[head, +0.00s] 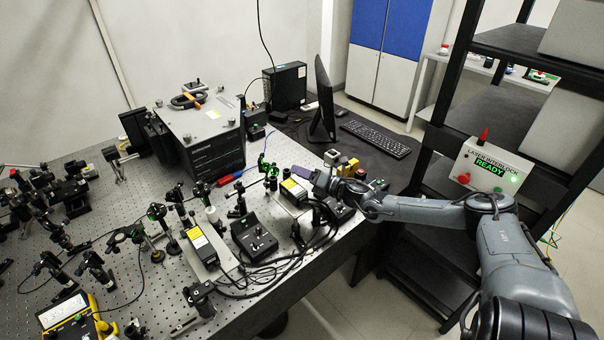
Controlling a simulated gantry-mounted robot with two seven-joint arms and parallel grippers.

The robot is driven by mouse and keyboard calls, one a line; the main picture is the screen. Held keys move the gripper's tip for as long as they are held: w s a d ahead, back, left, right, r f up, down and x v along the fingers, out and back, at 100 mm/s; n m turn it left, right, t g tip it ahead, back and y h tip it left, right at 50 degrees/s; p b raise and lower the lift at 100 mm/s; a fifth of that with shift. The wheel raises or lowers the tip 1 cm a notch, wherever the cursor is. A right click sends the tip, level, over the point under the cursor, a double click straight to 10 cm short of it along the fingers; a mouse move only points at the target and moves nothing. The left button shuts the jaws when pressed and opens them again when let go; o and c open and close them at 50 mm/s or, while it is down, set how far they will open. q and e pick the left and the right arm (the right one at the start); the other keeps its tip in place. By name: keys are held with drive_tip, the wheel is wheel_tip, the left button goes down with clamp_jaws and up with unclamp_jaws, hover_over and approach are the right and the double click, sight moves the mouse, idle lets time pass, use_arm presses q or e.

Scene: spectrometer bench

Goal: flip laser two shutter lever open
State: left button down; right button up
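Two laser units with yellow labels stand on the optical table: a nearer one (198,238) left of centre and a farther one (293,188) near the table's right side. I cannot read which is laser two, and no shutter lever can be made out clearly. My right gripper (322,180) is at the right end of the farther laser, just above the table. Its fingers are small and partly hidden, so I cannot tell whether they are open or touch the unit. My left gripper is not in view.
A black control box (254,240) and looped cables lie between the lasers. Posts and optics crowd the table (130,300) on the left. A yellow object (350,166) is close behind my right gripper. The interlock panel (490,168) reads READY with a green lamp.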

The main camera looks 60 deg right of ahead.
clamp_jaws()
drive_tip(key=shift+s+d+f+m+t+p, duration=0.15)
drive_tip(key=shift+f+m+p, duration=0.1)
drive_tip(key=shift+m, duration=0.35)
drive_tip(key=shift+w+d+f+m+t+p, duration=0.1)
drive_tip(key=shift+f+m+t+p, duration=0.1)
drive_tip(key=shift+m, duration=0.4)
unclamp_jaws()
drive_tip(key=shift+s, duration=0.15)
